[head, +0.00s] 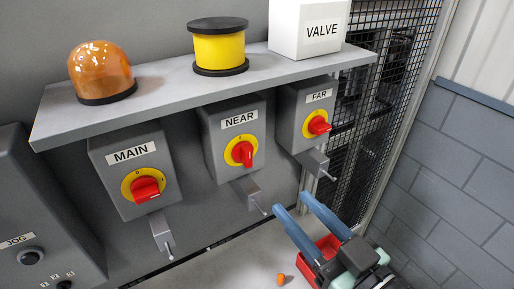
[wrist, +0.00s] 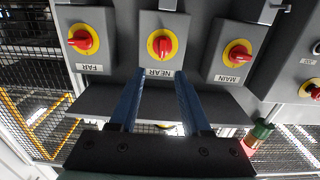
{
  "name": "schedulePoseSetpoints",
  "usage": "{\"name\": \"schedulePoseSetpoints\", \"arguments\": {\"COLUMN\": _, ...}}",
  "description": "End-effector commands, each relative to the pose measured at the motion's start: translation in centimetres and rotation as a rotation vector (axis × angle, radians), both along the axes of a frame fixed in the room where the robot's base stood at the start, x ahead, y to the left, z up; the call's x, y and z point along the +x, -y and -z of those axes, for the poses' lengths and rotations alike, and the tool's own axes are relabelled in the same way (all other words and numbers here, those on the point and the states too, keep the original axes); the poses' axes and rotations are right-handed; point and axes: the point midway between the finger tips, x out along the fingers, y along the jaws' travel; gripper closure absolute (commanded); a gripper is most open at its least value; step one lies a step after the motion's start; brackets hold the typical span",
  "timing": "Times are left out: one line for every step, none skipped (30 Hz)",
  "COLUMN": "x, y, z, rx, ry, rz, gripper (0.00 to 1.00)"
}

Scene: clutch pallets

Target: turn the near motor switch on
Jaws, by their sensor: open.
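The near motor switch (head: 243,153) is a red rotary handle on a yellow disc, on a grey box labelled NEAR. In the head view its handle stands roughly upright. In the wrist view, which is upside down, the near switch (wrist: 160,44) sits beyond the fingertips, centred between them, with its handle again about upright. My gripper (head: 290,202) has two blue fingers spread apart and empty. It is below and right of the NEAR box in the head view, apart from the switch. Nothing hides the switch handle.
The MAIN switch (head: 145,188) is at left and the FAR switch (head: 318,125) at right. A grey shelf (head: 160,90) above bears an orange lamp (head: 101,70), a yellow-black cylinder (head: 219,47) and a VALVE box (head: 308,30). Small levers (head: 252,192) hang beneath the boxes.

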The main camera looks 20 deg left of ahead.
Motion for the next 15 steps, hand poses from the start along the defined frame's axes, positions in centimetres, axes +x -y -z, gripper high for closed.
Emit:
{"name": "schedulePoseSetpoints", "arguments": {"x": 0.0, "y": -0.3, "z": -0.1, "rx": 0.003, "ry": -0.001, "rz": -0.008, "gripper": 0.53}}
{"name": "schedulePoseSetpoints", "arguments": {"x": 0.2, "y": -0.5, "z": -0.1, "rx": 0.005, "ry": -0.001, "rz": -0.010, "gripper": 0.53}}
{"name": "schedulePoseSetpoints", "arguments": {"x": 0.4, "y": -0.9, "z": -0.2, "rx": 0.005, "ry": -0.001, "rz": -0.012, "gripper": 0.53}}
{"name": "schedulePoseSetpoints", "arguments": {"x": 0.7, "y": -1.2, "z": -0.2, "rx": 0.004, "ry": -0.001, "rz": -0.012, "gripper": 0.53}}
{"name": "schedulePoseSetpoints", "arguments": {"x": 1.0, "y": -1.6, "z": -0.3, "rx": 0.004, "ry": -0.001, "rz": -0.011, "gripper": 0.53}}
{"name": "schedulePoseSetpoints", "arguments": {"x": 1.4, "y": -2.3, "z": -0.3, "rx": 0.003, "ry": -0.001, "rz": -0.013, "gripper": 0.53}}
{"name": "schedulePoseSetpoints", "arguments": {"x": 1.8, "y": -2.7, "z": -0.4, "rx": 0.005, "ry": -0.001, "rz": -0.012, "gripper": 0.53}}
{"name": "schedulePoseSetpoints", "arguments": {"x": 2.2, "y": -3.2, "z": -0.5, "rx": 0.005, "ry": -0.001, "rz": -0.012, "gripper": 0.53}}
{"name": "schedulePoseSetpoints", "arguments": {"x": 2.7, "y": -3.9, "z": -0.5, "rx": 0.003, "ry": -0.002, "rz": -0.013, "gripper": 0.53}}
{"name": "schedulePoseSetpoints", "arguments": {"x": 3.1, "y": -4.4, "z": -0.5, "rx": 0.003, "ry": -0.002, "rz": -0.012, "gripper": 0.53}}
{"name": "schedulePoseSetpoints", "arguments": {"x": 3.6, "y": -4.9, "z": -0.5, "rx": 0.004, "ry": -0.002, "rz": -0.011, "gripper": 0.53}}
{"name": "schedulePoseSetpoints", "arguments": {"x": 4.1, "y": -5.6, "z": -0.5, "rx": 0.003, "ry": -0.001, "rz": -0.012, "gripper": 0.53}}
{"name": "schedulePoseSetpoints", "arguments": {"x": 4.5, "y": -6.1, "z": -0.5, "rx": 0.003, "ry": 0.000, "rz": -0.010, "gripper": 0.53}}
{"name": "schedulePoseSetpoints", "arguments": {"x": 4.8, "y": -6.6, "z": -0.5, "rx": 0.003, "ry": -0.002, "rz": -0.010, "gripper": 0.53}}
{"name": "schedulePoseSetpoints", "arguments": {"x": 5.3, "y": -7.2, "z": -0.5, "rx": 0.003, "ry": -0.001, "rz": -0.011, "gripper": 0.53}}
